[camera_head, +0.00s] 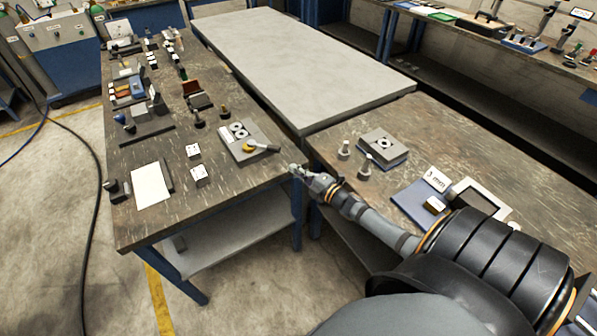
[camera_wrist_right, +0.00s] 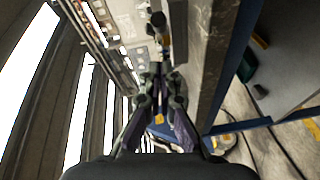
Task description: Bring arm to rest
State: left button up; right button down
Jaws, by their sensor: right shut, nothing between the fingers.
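A grey block with dark round markings (camera_head: 240,139) lies near the right edge of the left workbench. A short arm with a yellow pivot (camera_head: 248,148) and a dark handle (camera_head: 267,147) sits on it. The handle points right, toward the bench edge. My right gripper (camera_head: 297,170) is just off that edge, below and to the right of the handle, and apart from it. In the right wrist view my gripper (camera_wrist_right: 156,70) is shut with nothing between its fingers. A dark knob-like piece (camera_wrist_right: 158,19) shows beyond the fingertips. My left gripper is out of view.
The left workbench (camera_head: 230,185) holds small white blocks (camera_head: 200,175), a white sheet (camera_head: 151,185) and several tools. The right bench (camera_head: 480,170) holds another grey block (camera_head: 378,142) and small pegs. A gap separates the benches. A bare grey table (camera_head: 300,60) stands behind.

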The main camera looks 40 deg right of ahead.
jog(key=s+a+f+m+g+h, duration=0.35)
jog(key=s+a+m+g, duration=0.25)
jog(key=s+a+m, duration=0.3)
jog(key=s+a+r+m+g, duration=0.1)
jog(key=s+a+m+g, duration=0.1)
jog(key=s+m+g, duration=0.35)
jog(key=s+a+r+m+g, duration=0.2)
jog(key=s+m, duration=0.1)
jog(key=s, duration=0.6)
jog(key=s+d+f+g, duration=0.1)
jog(key=s+f, duration=0.1)
jog(key=f, duration=1.2)
jog(key=s+d+f+g, duration=0.1)
jog(key=f, duration=1.3)
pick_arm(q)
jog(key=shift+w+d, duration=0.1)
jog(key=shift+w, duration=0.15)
pick_arm(e)
jog(key=s+d+f, duration=0.1)
jog(key=s+f, duration=1.3)
jog(key=s, duration=0.4)
jog(key=shift+d+f, duration=0.25)
